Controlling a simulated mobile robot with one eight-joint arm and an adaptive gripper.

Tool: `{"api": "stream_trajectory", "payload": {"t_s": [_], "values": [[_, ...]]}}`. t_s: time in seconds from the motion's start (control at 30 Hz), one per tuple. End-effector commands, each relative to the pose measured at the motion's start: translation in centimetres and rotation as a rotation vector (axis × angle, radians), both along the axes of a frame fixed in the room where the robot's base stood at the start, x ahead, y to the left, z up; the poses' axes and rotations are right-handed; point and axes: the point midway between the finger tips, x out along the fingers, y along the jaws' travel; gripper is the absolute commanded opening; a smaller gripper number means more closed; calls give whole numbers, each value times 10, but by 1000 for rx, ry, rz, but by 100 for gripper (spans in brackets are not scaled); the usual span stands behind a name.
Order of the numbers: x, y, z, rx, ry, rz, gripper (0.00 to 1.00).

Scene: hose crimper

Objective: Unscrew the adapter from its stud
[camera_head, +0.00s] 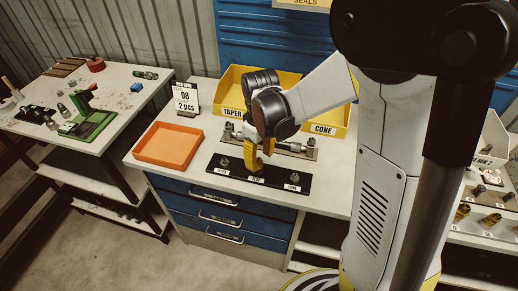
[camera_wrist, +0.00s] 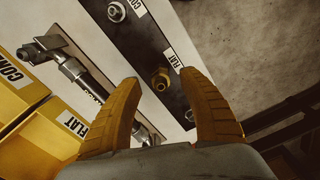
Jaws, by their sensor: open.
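The black stud plate (camera_head: 238,174) lies near the bench's front edge, with labelled fittings in a row. In the wrist view, a brass-coloured hex adapter (camera_wrist: 160,79) sits on the dark plate (camera_wrist: 150,50) beside the FLAT label. My gripper (camera_wrist: 160,76) is open, its two yellow fingers apart, with the adapter showing between the fingertips; I cannot tell whether they touch it. In the head view, my gripper (camera_head: 257,161) points down over the plate's middle and hides part of it. Silver fittings stand at the left (camera_head: 223,162) and right (camera_head: 293,178) ends.
A hose assembly (camera_head: 290,147) lies on a holder behind the plate. Yellow bins (camera_head: 325,131) labelled TAPER and CONE stand farther back. An orange tray (camera_head: 168,145) and an 08 sign (camera_head: 185,98) are to the left. The bench between tray and plate is clear.

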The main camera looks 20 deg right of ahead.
Motion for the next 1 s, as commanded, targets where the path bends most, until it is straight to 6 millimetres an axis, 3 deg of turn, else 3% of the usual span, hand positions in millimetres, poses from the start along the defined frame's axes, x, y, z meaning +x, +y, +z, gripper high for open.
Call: {"api": "stream_trajectory", "payload": {"t_s": [0.03, 0.2, 0.57, 0.73, 1.0], "values": [[0, 0, -11, 0, 0, 0, 50], [0, 0, -28, 0, 0, 0, 50], [0, 0, -31, 0, 0, 0, 50], [0, 0, -31, 0, 0, -1, 2], [0, 0, -31, 0, 0, 18, 0]]}}
